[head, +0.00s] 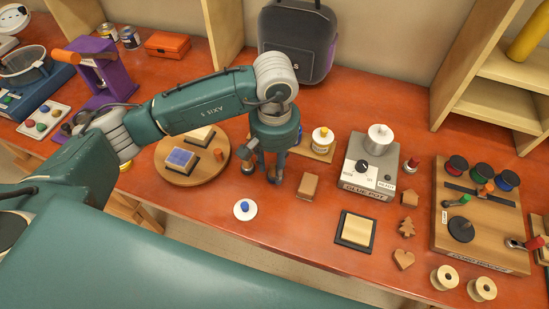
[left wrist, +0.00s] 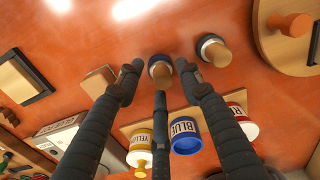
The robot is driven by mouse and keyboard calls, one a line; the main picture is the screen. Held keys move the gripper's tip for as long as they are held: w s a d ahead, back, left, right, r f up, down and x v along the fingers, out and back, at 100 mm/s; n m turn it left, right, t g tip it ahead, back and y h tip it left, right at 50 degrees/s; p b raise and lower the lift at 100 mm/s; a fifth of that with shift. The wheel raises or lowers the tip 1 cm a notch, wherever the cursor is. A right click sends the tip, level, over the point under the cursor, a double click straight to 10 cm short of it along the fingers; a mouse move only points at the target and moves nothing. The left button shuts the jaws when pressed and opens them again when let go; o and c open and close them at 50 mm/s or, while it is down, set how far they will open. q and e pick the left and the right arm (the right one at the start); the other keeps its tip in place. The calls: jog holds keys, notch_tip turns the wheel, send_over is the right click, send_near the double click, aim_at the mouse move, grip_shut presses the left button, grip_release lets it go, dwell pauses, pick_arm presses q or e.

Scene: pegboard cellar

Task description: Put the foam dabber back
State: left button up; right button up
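Two small dabber-like pieces with tan wooden knobs and dark-and-white bases stand on the red bench. In the left wrist view one dabber (left wrist: 160,68) lies between the fingertips of my left gripper (left wrist: 160,80); the other dabber (left wrist: 213,50) is just beyond the right-hand fingertip. In the head view, my left gripper (head: 272,172) points down at the bench, with one dabber (head: 247,168) at its left. The fingers are spread, with gaps visible beside the enclosed dabber. A wooden holder (head: 318,154) carries a yellow pot (head: 322,139), a blue pot (left wrist: 186,135) and a red pot (left wrist: 242,123).
A round board (head: 170,173) with stamp pads and an orange knob is left. A white lid with blue knob (head: 244,210) lies in front. A wooden block (head: 308,186), glue pot (head: 368,165) and dark-framed pad (head: 355,230) are right. Bare bench lies between.

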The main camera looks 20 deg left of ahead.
aim_at(274, 168)
pick_arm(q)
notch_tip(274, 168, up, 12)
jog(key=b, duration=0.3)
jog(key=shift+b, duration=0.35)
jog(key=shift+r, duration=0.1)
